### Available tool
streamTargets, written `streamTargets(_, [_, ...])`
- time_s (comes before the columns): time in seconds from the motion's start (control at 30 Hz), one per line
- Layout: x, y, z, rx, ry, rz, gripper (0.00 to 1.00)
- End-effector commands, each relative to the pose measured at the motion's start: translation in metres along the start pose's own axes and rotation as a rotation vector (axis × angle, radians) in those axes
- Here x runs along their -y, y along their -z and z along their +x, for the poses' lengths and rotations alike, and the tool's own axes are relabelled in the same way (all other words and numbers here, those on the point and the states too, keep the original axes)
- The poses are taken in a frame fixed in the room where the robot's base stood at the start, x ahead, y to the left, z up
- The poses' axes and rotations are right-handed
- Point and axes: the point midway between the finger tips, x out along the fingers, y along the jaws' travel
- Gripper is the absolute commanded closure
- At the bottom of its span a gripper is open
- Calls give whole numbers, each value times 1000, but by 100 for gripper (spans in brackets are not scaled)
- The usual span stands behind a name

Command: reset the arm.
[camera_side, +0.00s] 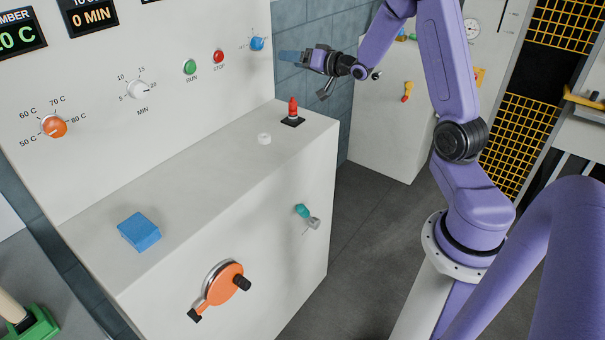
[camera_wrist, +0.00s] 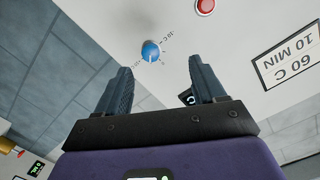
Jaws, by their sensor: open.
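My gripper (camera_side: 294,57) is raised in front of the white control panel (camera_side: 180,55), to the right of the blue knob (camera_side: 257,43) in the side view. In the wrist view, my gripper (camera_wrist: 158,68) has its two dark fingers spread apart with nothing between them. The blue knob (camera_wrist: 150,51) shows beyond the fingertips, with a gap; I cannot tell its exact distance. My purple arm stands on the right of the side view, bent over towards the panel.
A white cabinet (camera_side: 380,135) stands behind. Grey floor lies open between.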

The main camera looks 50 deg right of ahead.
Motion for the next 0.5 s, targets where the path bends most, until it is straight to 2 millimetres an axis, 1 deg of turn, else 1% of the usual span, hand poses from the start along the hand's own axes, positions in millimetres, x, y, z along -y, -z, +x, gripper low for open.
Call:
streamTargets(0.03, [22, -14, 3, 55, 5, -34, 31])
streamTargets(0.07, [34, -22, 4, 91, 2, -56, 31])
streamTargets(0.1, [50, -35, 4, 142, -1, -88, 31])
streamTargets(0.17, [73, -54, 1, 219, -4, -138, 31])
streamTargets(0.2, [87, -67, -3, 269, -4, -171, 31])
streamTargets(0.27, [109, -86, -12, 347, -1, -223, 31])
streamTargets(0.3, [122, -98, -19, 399, 3, -260, 31])
streamTargets(0.37, [142, -117, -33, 478, 11, -315, 31])
streamTargets(0.4, [154, -129, -44, 530, 19, -353, 31])
streamTargets(0.47, [170, -146, -62, 610, 33, -411, 31])
streamTargets(0.5, [180, -157, -76, 663, 45, -452, 31])
